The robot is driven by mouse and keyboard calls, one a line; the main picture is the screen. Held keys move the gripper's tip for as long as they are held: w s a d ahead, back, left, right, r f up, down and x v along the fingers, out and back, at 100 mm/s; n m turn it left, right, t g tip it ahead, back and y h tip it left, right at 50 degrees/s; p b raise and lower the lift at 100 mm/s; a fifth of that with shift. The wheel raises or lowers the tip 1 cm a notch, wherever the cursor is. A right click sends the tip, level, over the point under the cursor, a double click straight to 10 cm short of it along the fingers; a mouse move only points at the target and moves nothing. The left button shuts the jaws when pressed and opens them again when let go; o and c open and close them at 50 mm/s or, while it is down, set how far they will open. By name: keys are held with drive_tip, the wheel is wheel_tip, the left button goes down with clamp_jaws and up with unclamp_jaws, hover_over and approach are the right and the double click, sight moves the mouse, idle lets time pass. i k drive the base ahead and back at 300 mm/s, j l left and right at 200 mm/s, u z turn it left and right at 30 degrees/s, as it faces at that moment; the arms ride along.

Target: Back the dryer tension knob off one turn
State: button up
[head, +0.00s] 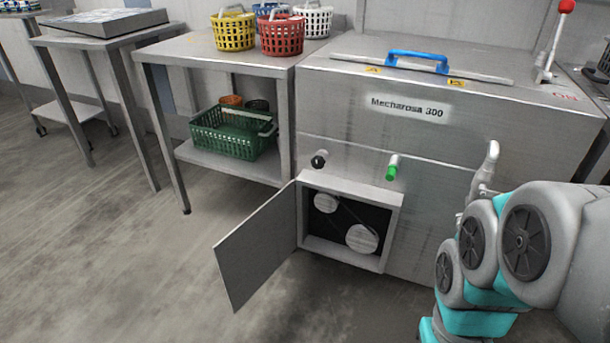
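A steel machine (400,110) labelled "Mecharosa 300" stands at right of centre. Its low front door (258,247) hangs open to the left. Inside the dark opening are two pale round pulleys, an upper one (326,203) and a lower one (361,238), with a thin belt at them. Above the opening a black knob (319,160) and a green-ended knob or valve (392,170) stick out from the front. I cannot tell which is the tension knob. My arm shows at the lower right, apart from both knobs. My gripper is not in view.
A grey bent pipe or handle (487,172) is on the machine's right front. A red-topped lever (556,38) and a blue lid handle (418,61) are on top. A table (200,46) with coloured baskets stands left. The open door projects over otherwise clear floor.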

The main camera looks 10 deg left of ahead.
sight(318, 162)
drive_tip(key=j+z, duration=0.85)
drive_tip(key=j, duration=0.8)
drive_tip(key=k+j+z, duration=0.1)
drive_tip(key=j, duration=0.45)
drive_tip(key=k+j, duration=0.1)
drive_tip(key=j, duration=0.4)
drive_tip(key=j+z, duration=0.1)
drive_tip(key=j, duration=0.4)
drive_tip(key=k, duration=0.05)
